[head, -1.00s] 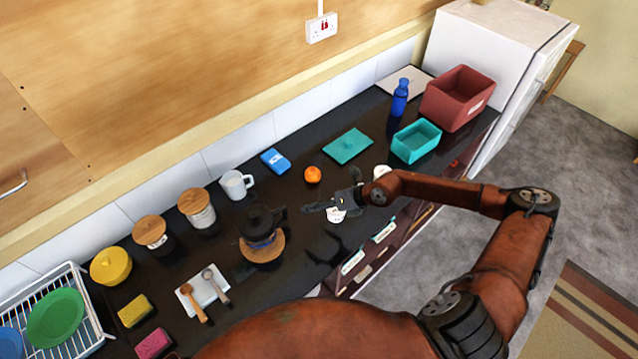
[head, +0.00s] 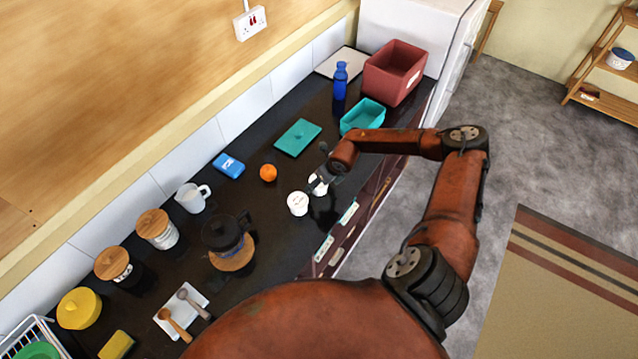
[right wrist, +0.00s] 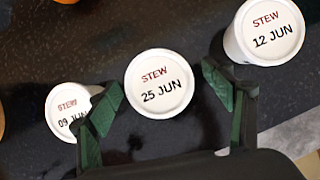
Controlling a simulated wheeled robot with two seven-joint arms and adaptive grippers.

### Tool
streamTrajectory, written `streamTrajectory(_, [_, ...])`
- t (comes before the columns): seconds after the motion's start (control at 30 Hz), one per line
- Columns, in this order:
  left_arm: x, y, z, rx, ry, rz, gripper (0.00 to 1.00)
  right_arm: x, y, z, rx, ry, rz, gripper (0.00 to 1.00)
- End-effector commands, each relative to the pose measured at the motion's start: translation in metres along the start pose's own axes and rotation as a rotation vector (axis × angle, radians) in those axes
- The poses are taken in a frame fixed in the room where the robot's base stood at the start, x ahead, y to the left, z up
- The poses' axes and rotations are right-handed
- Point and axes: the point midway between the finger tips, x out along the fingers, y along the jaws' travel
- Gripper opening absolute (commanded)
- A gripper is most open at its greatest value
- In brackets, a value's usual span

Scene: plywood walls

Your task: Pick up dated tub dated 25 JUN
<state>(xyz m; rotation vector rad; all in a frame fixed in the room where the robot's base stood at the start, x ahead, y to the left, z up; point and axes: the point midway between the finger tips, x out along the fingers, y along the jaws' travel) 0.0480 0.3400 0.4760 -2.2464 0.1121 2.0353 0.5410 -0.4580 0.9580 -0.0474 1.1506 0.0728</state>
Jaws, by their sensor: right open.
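The white tub marked STEW 25 JUN (right wrist: 160,84) stands upright on the dark counter in the middle of the right wrist view. My right gripper (right wrist: 162,98) is open, one green finger on each side of this tub; I cannot tell if they touch it. The tub marked 09 JUN (right wrist: 68,108) is at the left, partly behind the left finger. The tub marked 12 JUN (right wrist: 264,32) is at the upper right. In the head view my right gripper (head: 320,180) is beside a white tub, partly covered, with another white tub (head: 298,203) nearer. My left gripper is out of view.
An orange (head: 268,173), a teal lid (head: 298,138), a teal container (head: 362,116), a blue bottle (head: 340,82) and a red bin (head: 394,74) stand beyond the tubs. A coffee pot (head: 224,236) on a wooden mat is to the left. Drawers are below the counter's front edge.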

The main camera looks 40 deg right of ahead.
Motion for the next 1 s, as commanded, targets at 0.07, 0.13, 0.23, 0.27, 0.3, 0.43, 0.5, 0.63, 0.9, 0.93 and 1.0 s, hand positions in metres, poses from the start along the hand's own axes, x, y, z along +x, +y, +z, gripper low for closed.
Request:
streamTrajectory(0.07, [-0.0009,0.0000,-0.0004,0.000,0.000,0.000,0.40,0.0035,0.0006,0.0009,-0.001,-0.001,0.001,0.74])
streamTrajectory(0.13, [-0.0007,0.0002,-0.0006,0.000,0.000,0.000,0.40,0.0046,0.0008,0.0009,-0.001,-0.001,0.001,0.74])
streamTrajectory(0.23, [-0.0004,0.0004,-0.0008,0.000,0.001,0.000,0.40,0.0046,0.0009,0.0007,-0.002,-0.001,0.001,0.74])
streamTrajectory(0.27, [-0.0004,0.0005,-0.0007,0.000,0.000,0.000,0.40,0.0046,0.0010,0.0007,-0.002,-0.001,0.001,0.74])
streamTrajectory(0.3, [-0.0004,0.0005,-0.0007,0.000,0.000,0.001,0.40,0.0046,0.0010,0.0008,-0.002,-0.001,0.001,0.72])
streamTrajectory(0.43, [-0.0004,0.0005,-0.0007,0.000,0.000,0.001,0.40,0.0045,0.0011,0.0009,-0.002,-0.001,0.001,0.63])
streamTrajectory(0.5, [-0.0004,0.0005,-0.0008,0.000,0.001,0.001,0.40,0.0044,0.0011,0.0009,-0.002,-0.001,0.001,0.59])
streamTrajectory(0.63, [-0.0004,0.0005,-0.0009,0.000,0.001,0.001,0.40,0.0044,0.0011,0.0008,-0.002,-0.001,0.001,0.50])
streamTrajectory(0.9, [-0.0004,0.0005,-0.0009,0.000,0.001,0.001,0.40,0.0042,0.0010,0.0009,-0.002,-0.001,0.001,0.31])
streamTrajectory(0.93, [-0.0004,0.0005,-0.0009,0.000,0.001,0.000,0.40,0.0042,0.0010,0.0009,-0.002,-0.001,0.001,0.29])
streamTrajectory(1.0, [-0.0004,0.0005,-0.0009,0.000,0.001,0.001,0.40,0.0042,0.0010,0.0009,-0.002,-0.001,0.001,0.24])
